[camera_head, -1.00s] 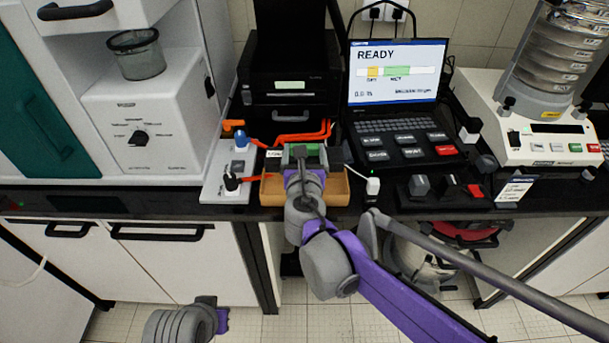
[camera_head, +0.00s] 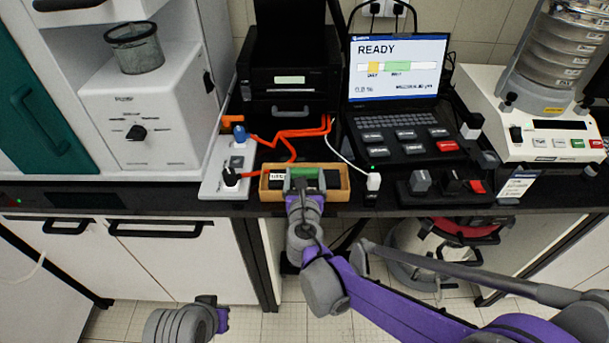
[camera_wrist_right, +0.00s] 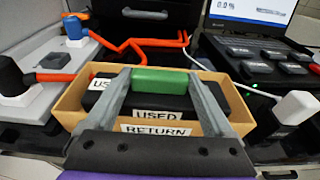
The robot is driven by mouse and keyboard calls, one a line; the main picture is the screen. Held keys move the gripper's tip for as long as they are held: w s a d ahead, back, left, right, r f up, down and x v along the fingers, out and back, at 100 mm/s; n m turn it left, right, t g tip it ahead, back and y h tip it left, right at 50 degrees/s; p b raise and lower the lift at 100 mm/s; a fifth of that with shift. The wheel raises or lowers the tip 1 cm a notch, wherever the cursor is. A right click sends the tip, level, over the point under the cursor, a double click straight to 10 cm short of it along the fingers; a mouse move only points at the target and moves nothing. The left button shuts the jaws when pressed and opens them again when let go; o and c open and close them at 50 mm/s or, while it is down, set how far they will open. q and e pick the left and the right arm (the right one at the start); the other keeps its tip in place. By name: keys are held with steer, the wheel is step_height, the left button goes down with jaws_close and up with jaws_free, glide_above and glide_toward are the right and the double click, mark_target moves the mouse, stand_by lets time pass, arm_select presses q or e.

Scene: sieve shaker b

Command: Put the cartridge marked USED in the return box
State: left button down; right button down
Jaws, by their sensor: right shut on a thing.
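The cartridge (camera_head: 273,178) is black with a green middle band and white labels; USED is readable in the right wrist view (camera_wrist_right: 158,113). It sits inside the tan return box (camera_head: 344,183), between its walls. The box also shows in the right wrist view (camera_wrist_right: 229,92), with a RETURN label on its near side. My right gripper (camera_head: 304,182) is shut on the cartridge, its two fingers at either side of the green band (camera_wrist_right: 163,80). Whether the cartridge touches the box floor is hidden.
A black printer-like unit (camera_head: 291,75) stands behind the box. A white socket strip (camera_head: 214,181) with orange cables (camera_head: 294,132) is at left. A laptop (camera_head: 400,118) and black control block (camera_head: 421,192) are at right, a white plug (camera_head: 373,182) close beside the box.

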steer(key=shift+f, duration=0.15)
jaws_free()
